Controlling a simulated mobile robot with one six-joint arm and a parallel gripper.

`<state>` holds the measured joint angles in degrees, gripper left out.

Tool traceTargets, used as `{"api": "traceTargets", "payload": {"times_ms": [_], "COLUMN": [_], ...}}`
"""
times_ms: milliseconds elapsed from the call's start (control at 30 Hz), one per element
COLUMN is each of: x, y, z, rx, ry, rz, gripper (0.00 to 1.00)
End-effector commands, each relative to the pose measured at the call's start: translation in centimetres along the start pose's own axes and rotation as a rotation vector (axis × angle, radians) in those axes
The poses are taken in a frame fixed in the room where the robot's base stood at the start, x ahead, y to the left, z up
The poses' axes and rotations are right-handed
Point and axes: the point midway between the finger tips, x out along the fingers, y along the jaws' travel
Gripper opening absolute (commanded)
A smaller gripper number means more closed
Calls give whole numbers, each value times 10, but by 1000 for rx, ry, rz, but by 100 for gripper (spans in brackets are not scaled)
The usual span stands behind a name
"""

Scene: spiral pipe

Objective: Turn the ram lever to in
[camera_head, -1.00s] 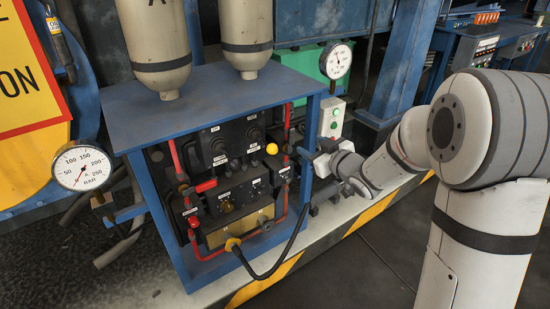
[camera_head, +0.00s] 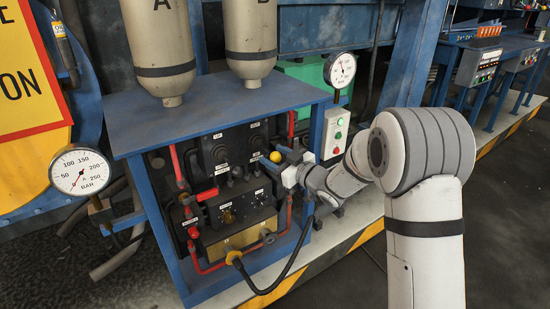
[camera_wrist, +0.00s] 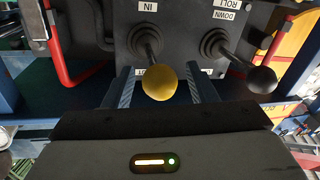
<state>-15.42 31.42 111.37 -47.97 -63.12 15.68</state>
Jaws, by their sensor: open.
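The ram lever's yellow ball knob (camera_head: 275,157) stands out from the black control panel (camera_head: 233,157) inside the blue frame. In the wrist view, the yellow knob (camera_wrist: 160,83) sits on a dark stem in a round boot, near an "IN" label at the top. Another label beside the knob is partly hidden. My gripper (camera_head: 284,162) reaches the panel from the right. Its two fingers are apart, one on each side of the knob, with visible gaps in the wrist view. I cannot tell whether either finger touches it at depth.
A black-knobbed lever (camera_wrist: 262,79) labelled "ROLL DOWN" stands close to the right finger in the wrist view. Red pipes (camera_wrist: 75,75) run beside the panel. The blue frame top (camera_head: 215,103) lies above my gripper. A button box (camera_head: 335,132) stands right of the frame.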

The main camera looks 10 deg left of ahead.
Motion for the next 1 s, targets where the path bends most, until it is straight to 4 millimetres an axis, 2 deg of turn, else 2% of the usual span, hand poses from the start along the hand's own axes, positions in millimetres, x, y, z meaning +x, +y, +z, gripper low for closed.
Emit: {"api": "traceTargets", "payload": {"times_ms": [233, 867, 1000], "x": [1, 0, 0], "y": [0, 0, 1], "z": [0, 0, 0], "rx": [1, 0, 0], "ry": [-1, -1, -1], "rz": [1, 1, 1], "gripper": [52, 0, 0]}}
